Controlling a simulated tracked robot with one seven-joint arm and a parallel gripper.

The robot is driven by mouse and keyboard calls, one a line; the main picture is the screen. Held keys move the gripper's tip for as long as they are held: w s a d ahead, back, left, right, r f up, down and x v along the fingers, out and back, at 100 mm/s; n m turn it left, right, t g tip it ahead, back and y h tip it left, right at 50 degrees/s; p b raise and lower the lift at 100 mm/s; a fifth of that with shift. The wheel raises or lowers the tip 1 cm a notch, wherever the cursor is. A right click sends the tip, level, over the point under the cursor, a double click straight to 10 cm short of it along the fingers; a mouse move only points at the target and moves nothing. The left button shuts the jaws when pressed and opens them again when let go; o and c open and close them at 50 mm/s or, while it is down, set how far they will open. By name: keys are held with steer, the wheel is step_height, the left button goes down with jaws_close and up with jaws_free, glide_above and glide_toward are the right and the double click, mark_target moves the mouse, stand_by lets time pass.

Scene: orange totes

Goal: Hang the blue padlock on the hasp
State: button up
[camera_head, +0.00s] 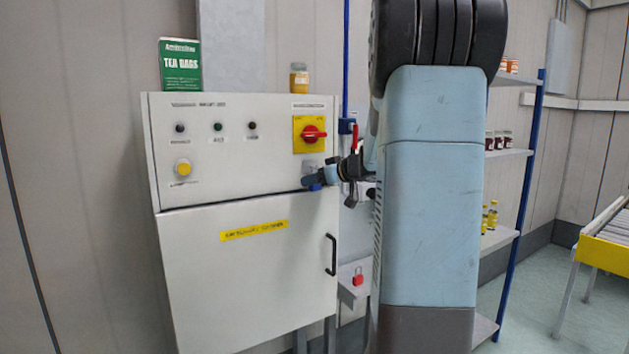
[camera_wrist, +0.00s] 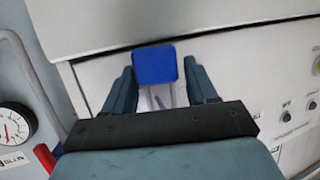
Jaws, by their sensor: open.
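The blue padlock (camera_wrist: 155,64) lies between the two fingers of my gripper (camera_wrist: 160,85) in the wrist view, with a visible gap on each side. In the head view the padlock (camera_head: 316,187) shows as a small blue patch just below the tip of my gripper (camera_head: 309,181). A pale grey plate (camera_wrist: 161,97), apparently the hasp, shows behind the padlock's shackle end. In the head view, a small grey part of it (camera_head: 309,167) shows below the red switch. My gripper is open. Whether the shackle passes through the hasp is too small to tell.
The grey cabinet (camera_head: 240,265) has a red rotary switch (camera_head: 313,134) on a yellow plate and a black door handle (camera_head: 331,255). A red padlock-like object (camera_head: 358,279) sits on a small ledge at right. A gauge (camera_wrist: 14,125) and red lever (camera_wrist: 45,158) are beside my gripper.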

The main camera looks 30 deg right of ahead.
steer(key=v, duration=1.3)
steer(key=shift+s, duration=0.3)
steer(key=a+r+m+t+h, duration=0.2)
steer(key=a+r+m+h, duration=0.3)
steer(key=h, duration=0.4)
steer(key=s+a+f+g+y, duration=0.2)
steer(key=s+a+f+g, duration=0.2)
steer(key=s+a+f, duration=0.3)
steer(key=s+a+f+n+g+y, duration=0.1)
steer(key=s+a+f+g, duration=0.4)
steer(key=s+a, duration=0.8)
step_height(320, 180, down, 3)
steer(key=s+y, duration=0.1)
steer(key=s, duration=0.1)
steer(key=shift+s+r+g, duration=0.15)
steer(key=shift+s+g, duration=0.15)
steer(key=shift+a, duration=0.15)
steer(key=shift+c, duration=0.2)
